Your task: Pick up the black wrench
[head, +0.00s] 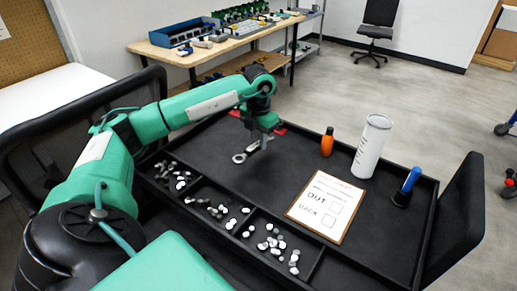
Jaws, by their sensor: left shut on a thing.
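My left gripper (262,140) is over the back left part of the black tray table, pointing down. It is shut on a wrench (240,158), whose pale grey ring end sticks out to the lower left of the jaws. The wrench looks grey to silver here rather than black. The rest of it is partly hidden by the fingers. I cannot tell whether the wrench touches the tray surface or is just above it. My right gripper is not in view.
The black tray (217,157) has front compartments with several small black and white pieces. An orange bottle (327,143), a white cylinder (371,148), a blue-handled tool (408,184) and a clipboard (328,206) stand or lie to the right. A wooden workbench (160,52) is behind.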

